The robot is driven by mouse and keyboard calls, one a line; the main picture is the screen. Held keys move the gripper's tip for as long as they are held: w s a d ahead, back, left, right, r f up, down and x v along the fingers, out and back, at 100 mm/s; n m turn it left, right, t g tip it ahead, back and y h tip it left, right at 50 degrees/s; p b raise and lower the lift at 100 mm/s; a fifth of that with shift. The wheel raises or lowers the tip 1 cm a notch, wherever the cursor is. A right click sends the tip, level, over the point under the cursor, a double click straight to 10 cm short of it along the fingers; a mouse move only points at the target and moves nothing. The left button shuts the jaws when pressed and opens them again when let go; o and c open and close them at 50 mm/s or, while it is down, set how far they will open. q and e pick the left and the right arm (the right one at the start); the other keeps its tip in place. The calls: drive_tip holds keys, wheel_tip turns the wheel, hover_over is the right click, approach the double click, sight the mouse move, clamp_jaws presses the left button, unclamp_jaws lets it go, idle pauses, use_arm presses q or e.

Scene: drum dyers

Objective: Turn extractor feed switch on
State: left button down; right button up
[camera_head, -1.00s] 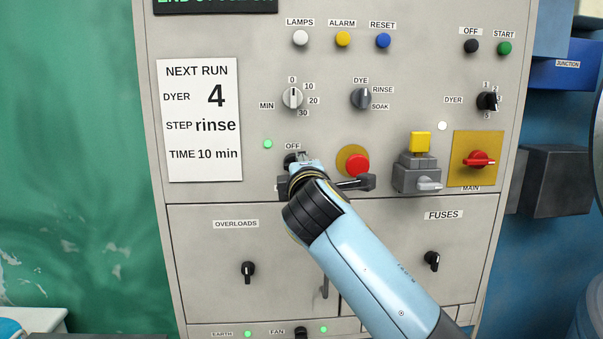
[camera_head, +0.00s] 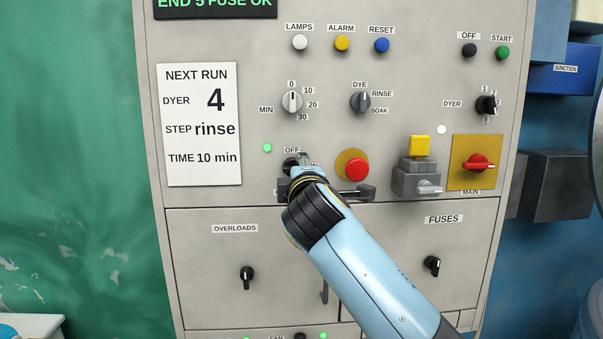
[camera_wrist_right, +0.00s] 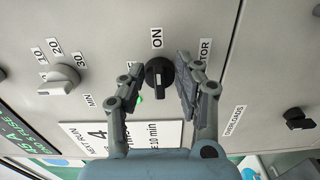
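The extractor feed switch is a black rotary knob (camera_wrist_right: 159,73) on the grey panel. In the right wrist view an ON label is above it, and a label ending in "TOR" is partly hidden behind a finger. In the head view the knob (camera_head: 290,163) is mostly covered by my right gripper (camera_head: 298,172), under the OFF label. The right gripper (camera_wrist_right: 158,82) has one finger on each side of the knob, with gaps showing between fingers and knob. My left gripper is not in view.
A red push button (camera_head: 357,169) sits just right of the gripper. A yellow-topped grey switch box (camera_head: 416,175) and a red main switch (camera_head: 476,163) are further right. A green lamp (camera_head: 267,148) is lit at the upper left of the knob. The overloads knob (camera_head: 247,275) is below.

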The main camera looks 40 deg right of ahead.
drive_tip(key=v, duration=0.7)
drive_tip(key=shift+s, duration=0.25)
drive_tip(key=shift+a, duration=0.1)
